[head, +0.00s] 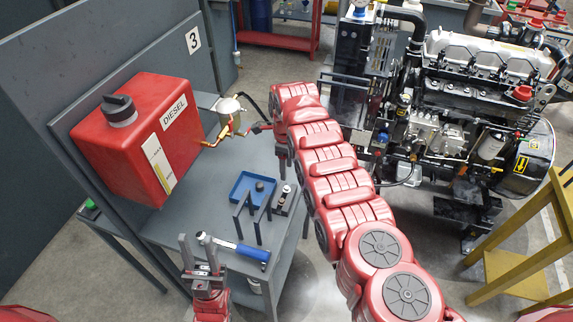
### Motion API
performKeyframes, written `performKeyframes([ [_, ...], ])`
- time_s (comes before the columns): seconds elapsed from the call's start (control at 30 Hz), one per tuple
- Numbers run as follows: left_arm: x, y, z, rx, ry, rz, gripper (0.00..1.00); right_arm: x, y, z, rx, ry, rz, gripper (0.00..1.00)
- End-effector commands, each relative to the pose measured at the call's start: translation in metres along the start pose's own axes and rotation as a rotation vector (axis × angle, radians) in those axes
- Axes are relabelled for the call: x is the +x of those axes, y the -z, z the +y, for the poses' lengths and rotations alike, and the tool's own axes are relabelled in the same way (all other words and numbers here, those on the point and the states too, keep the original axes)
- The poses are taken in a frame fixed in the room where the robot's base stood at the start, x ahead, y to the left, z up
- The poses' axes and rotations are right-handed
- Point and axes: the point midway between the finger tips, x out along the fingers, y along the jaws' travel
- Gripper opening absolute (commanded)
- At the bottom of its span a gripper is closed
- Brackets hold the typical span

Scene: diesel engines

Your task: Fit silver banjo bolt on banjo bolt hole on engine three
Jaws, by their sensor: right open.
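The engine (465,95) with silver top and black block stands at upper right. The grey panel beside the bench carries a 3. A shallow blue tray (238,183) lies on the grey bench, with a small dark, partly silver piece (259,186) in it. I cannot tell whether this is the banjo bolt, and I cannot make out the bolt hole. My left gripper (201,256) is at bottom left, fingers up and apart, empty. My right arm reaches over the bench's right edge; its gripper (283,155) is open, small and partly hidden by the arm, near the tray's upper right.
A red diesel tank (142,135) and a metal filter (229,106) with copper-coloured fittings stand along the panel. Dark upright brackets (240,208) stand by the tray. A yellow stand (510,250) is at right.

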Motion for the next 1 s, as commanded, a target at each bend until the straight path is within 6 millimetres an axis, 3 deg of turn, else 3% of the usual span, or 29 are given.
performKeyframes([
  [0.1,-0.017,-0.003,0.001,0.000,0.000,0.000,0.40,0.019,0.001,0.000,0.000,0.000,0.000,0.55],
  [0.6,-0.070,-0.012,0.004,0.000,0.000,0.000,0.40,0.073,0.000,0.000,-0.001,0.001,0.000,0.55],
  [0.8,-0.083,-0.014,0.004,0.000,0.000,0.000,0.40,0.085,0.000,-0.001,-0.001,0.002,0.000,0.55],
  [1.0,-0.083,-0.014,0.004,0.000,0.000,0.000,0.40,0.086,0.000,-0.001,-0.001,0.002,-0.001,0.55],
])
